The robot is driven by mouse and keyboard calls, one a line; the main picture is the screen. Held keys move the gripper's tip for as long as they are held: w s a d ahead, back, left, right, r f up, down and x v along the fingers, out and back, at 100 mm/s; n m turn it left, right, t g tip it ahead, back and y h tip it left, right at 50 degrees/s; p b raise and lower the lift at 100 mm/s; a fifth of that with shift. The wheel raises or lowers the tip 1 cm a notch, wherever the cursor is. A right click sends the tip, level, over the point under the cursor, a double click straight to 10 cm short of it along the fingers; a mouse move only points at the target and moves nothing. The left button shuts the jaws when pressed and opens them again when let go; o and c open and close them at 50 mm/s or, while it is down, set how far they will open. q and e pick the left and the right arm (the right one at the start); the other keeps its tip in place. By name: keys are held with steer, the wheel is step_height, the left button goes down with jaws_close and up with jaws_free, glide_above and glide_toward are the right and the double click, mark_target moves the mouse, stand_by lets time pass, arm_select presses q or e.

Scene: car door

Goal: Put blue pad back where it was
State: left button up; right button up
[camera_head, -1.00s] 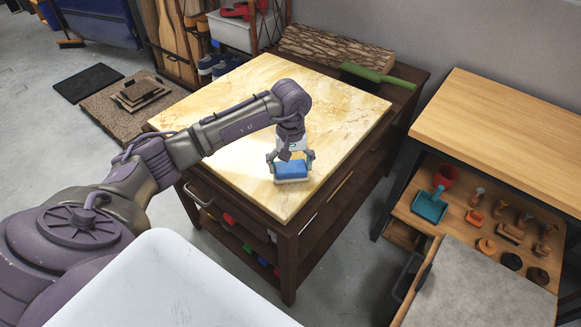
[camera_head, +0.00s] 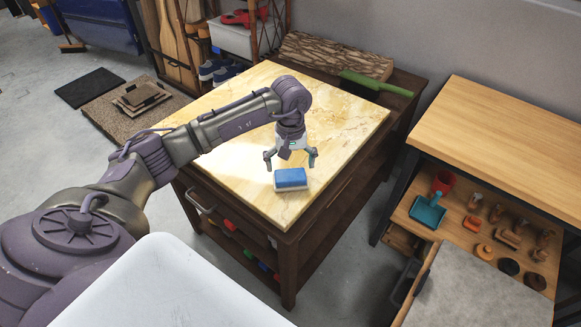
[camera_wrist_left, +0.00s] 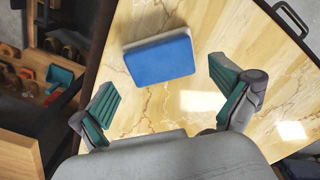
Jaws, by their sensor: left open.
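The blue pad (camera_head: 290,179), blue on top with a white lower layer, lies flat on the pale marbled top of the wooden cabinet (camera_head: 235,120), near its front corner. In the left wrist view the pad (camera_wrist_left: 160,62) lies beyond the fingertips, with bare tabletop around it. My left gripper (camera_head: 291,160) is open and empty, just above and behind the pad, apart from it. Its two green-padded fingers (camera_wrist_left: 168,92) are spread wide in the left wrist view. My right gripper is not in view.
Most of the marbled top is clear.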

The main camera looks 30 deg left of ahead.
mark_target(291, 175)
arm_select(q)
step_height(291, 175, up, 9)
steer(key=p, duration=0.3)
steer(key=shift+f+p, duration=0.2)
steer(key=shift+p, duration=0.2)
steer(key=shift+d, duration=0.1)
